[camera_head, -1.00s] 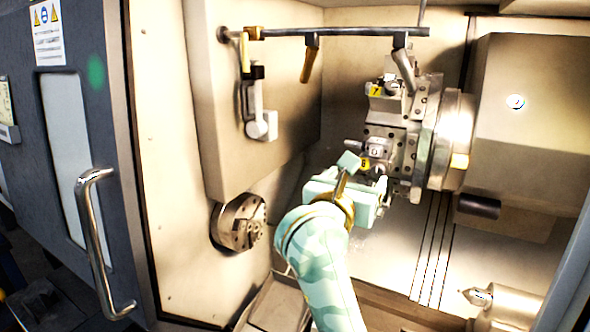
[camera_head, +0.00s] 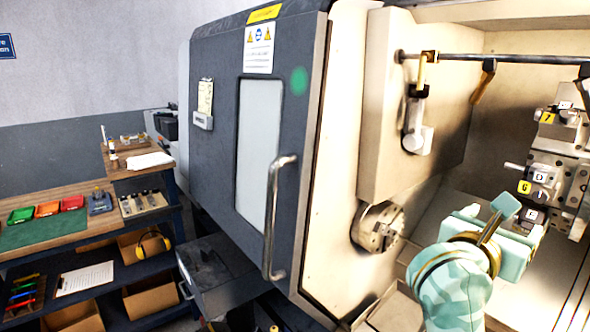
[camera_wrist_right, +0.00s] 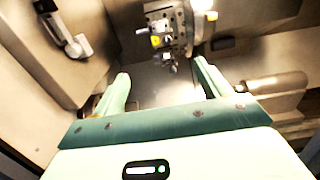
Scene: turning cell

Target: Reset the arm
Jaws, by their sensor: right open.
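My right arm, mint green with a camouflage pattern, reaches into the open lathe from the lower right of the head view. My right gripper (camera_head: 503,232) is inside the machine, right of the chuck (camera_head: 378,228) and just in front of the tool turret (camera_head: 540,180). In the right wrist view the right gripper (camera_wrist_right: 163,85) has its two fingers wide apart with nothing between them. The turret (camera_wrist_right: 168,32) shows beyond the fingertips there, apart from them. My left gripper is in neither view.
The grey lathe door (camera_head: 225,150) with its metal handle (camera_head: 275,215) stands left of the opening. A workbench (camera_head: 75,238) with coloured bins is far left. A horizontal rail (camera_head: 520,61) with hanging nozzles crosses above the arm. A grey cart (camera_head: 225,270) stands below the door.

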